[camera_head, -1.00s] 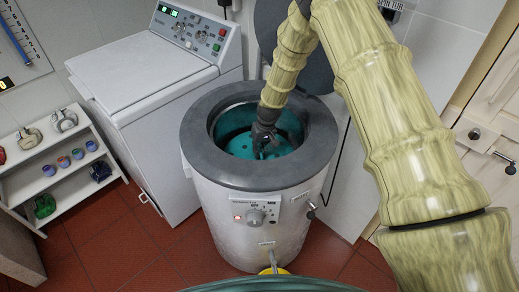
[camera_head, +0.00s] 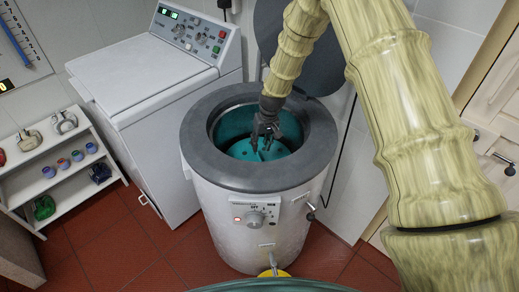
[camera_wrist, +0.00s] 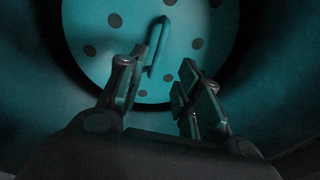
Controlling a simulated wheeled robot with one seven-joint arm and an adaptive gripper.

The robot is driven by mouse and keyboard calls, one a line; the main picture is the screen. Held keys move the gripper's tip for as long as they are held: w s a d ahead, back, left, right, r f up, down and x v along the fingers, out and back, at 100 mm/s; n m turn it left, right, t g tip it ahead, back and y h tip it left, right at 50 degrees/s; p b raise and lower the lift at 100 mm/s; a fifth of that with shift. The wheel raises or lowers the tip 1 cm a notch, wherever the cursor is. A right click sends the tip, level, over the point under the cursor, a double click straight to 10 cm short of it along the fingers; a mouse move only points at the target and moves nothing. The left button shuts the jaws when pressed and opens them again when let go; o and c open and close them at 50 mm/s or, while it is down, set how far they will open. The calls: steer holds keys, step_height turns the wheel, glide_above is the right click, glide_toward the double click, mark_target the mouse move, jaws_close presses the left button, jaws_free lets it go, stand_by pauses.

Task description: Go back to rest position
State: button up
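My gripper (camera_head: 266,138) points down inside the mouth of the round spin tub (camera_head: 211,176). In the wrist view my gripper (camera_wrist: 160,88) has its two fingers spread apart with nothing between the pads. Below it lies the teal tub floor (camera_wrist: 108,42) with several dark holes. A teal upright or bar-like part (camera_wrist: 157,46) rises from that floor, seen beyond the fingertips; I cannot tell its exact distance from them.
The tub's raised dark lid (camera_head: 318,72) stands behind my arm. A white washing machine (camera_head: 150,75) is close on the left. A white shelf (camera_head: 72,197) with small items is at far left. A cupboard door (camera_head: 500,110) is at right. Red tiled floor (camera_head: 110,240) is open in front.

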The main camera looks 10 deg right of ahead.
step_height(320, 180, up, 7)
steer(key=d, duration=0.1)
steer(key=shift+s+f, duration=0.2)
steer(key=shift+s, duration=0.1)
